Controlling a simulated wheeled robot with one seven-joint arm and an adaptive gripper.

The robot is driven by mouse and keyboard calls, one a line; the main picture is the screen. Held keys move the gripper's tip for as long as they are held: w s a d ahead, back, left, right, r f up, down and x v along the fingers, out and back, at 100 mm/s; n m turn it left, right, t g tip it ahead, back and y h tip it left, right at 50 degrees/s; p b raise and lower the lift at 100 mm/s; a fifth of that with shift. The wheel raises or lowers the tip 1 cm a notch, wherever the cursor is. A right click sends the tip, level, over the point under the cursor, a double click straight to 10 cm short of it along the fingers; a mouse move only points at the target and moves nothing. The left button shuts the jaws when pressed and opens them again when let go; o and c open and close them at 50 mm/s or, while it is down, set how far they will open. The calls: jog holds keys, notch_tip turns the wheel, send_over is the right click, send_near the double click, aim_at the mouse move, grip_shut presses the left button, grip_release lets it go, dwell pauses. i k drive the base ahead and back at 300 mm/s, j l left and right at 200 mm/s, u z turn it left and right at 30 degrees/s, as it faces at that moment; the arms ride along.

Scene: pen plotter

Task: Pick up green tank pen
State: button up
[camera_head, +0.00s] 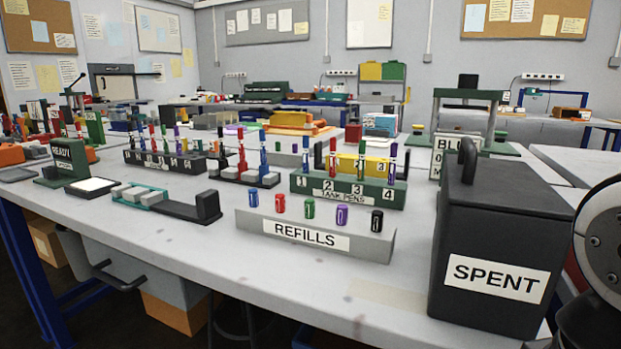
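The green tank-pen rack (348,188), labelled TANK PENS with slots numbered 1 to 4, stands right of the middle of the table. Several upright pens stand in it. My gripper is not in view; part of my arm shows at the right edge.
A grey REFILLS block (310,235) with several coloured refills stands in front of the rack. A tall dark SPENT bin (500,250) with a handle stands to the right. Another pen rack (165,160) stands left. The table front is clear.

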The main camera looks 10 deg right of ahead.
aim_at(362, 145)
jog(key=j+z, duration=0.3)
jog(key=j, duration=0.15)
jog(key=k+j+z, duration=0.1)
jog(key=j+z, duration=0.2)
jog(key=k+j+z, duration=0.15)
jog(key=j+z, duration=0.2)
jog(key=j, duration=0.15)
